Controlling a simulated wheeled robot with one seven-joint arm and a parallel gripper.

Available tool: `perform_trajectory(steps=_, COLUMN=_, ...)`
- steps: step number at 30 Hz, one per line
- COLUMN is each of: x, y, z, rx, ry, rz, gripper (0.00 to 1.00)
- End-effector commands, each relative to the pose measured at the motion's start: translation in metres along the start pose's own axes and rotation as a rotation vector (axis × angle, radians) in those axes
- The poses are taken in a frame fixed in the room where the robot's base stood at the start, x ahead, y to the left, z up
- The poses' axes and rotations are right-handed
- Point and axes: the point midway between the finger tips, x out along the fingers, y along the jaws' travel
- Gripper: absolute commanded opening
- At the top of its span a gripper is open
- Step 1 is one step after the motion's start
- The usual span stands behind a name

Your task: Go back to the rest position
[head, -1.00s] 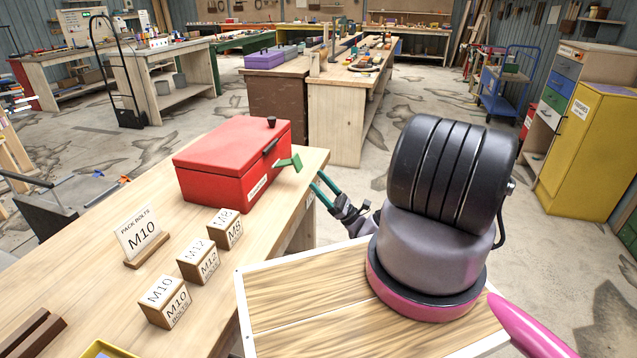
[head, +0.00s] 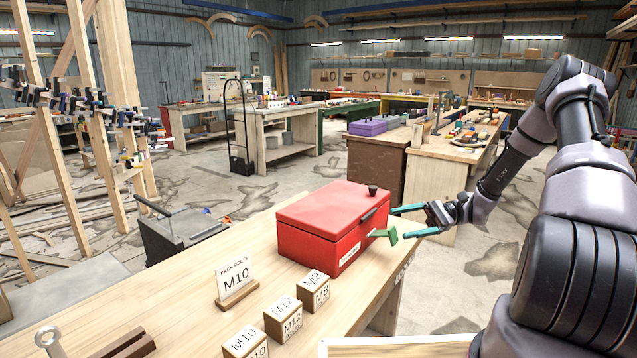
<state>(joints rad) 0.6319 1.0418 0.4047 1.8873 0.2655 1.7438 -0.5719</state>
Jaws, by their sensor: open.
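My gripper (head: 398,222) is at the right of the red box, its two teal fingers spread apart and pointing left toward the box's front face. Nothing shows between the fingers. The red box (head: 325,218) stands shut on the wooden bench, with a dark knob on its lid and a dark handle on its front. A small green piece (head: 388,234) sticks out by the box's front, close to the lower finger. I cannot tell whether they touch. My arm reaches in from the right side of the view.
Open floor lies beyond the bench's right end.

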Motion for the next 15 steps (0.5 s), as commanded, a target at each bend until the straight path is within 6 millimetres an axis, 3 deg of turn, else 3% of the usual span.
perform_trajectory(steps=15, x=0.017, y=-0.005, z=0.126, rx=-0.184, ry=0.573, rz=0.509, gripper=0.84)
